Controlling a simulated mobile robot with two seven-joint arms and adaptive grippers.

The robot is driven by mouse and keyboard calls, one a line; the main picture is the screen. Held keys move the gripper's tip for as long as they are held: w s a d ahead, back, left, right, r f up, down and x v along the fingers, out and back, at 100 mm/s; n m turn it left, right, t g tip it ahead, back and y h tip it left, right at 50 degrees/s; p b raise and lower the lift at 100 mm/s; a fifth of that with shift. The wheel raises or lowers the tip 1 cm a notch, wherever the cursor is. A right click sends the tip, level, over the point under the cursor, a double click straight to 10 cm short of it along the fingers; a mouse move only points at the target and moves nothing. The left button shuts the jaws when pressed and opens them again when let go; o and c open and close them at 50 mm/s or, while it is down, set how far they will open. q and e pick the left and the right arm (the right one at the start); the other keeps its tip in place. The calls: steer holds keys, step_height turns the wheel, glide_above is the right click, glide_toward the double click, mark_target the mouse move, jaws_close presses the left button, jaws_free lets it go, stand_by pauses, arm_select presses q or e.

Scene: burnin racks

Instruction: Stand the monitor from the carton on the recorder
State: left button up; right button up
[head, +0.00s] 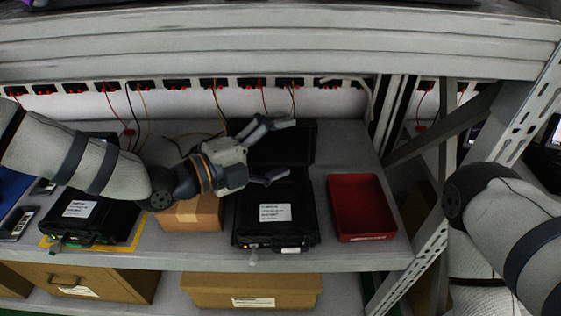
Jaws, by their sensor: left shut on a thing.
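The monitor (302,146) is a dark flat panel at the back of the middle recorder (262,229), a black case with a white label. It looks upright; whether its base touches the recorder I cannot tell. My left gripper (280,150) reaches in from the left, its fingers spread wide, one at the panel's upper part and one near its lower edge. It is shut on the monitor. The brown carton (192,215) stands left of the recorder, partly hidden under my left arm. My right arm shows at the right edge; its gripper is out of view.
A red tray (363,237) stands right of the recorder. Another black case (98,228) sits on a yellow mat at the left. Cables hang from the socket strip behind. A rack post (432,243) bounds the shelf's right side. Brown boxes (250,281) fill the lower shelf.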

mark_target(279, 159)
arm_select(q)
steer(key=shift+w+d+f+b, duration=0.1)
steer(key=shift+w+f+b, duration=0.05)
steer(key=shift+f, duration=0.65)
steer(key=shift+w+d+f+b, duration=0.1)
steer(key=shift+f+b, duration=0.05)
steer(key=shift+f, duration=0.65)
steer(key=shift+f, duration=0.1)
steer(key=shift+f, duration=0.1)
steer(key=o, duration=1.6)
steer(key=shift+a, duration=0.1)
steer(key=shift+o, duration=0.2)
steer(key=shift+s+a+r, duration=0.15)
steer(key=shift+a+r, duration=0.05)
steer(key=p+v, duration=0.1)
steer(key=v, duration=1)
steer(key=shift+s+a, duration=0.2)
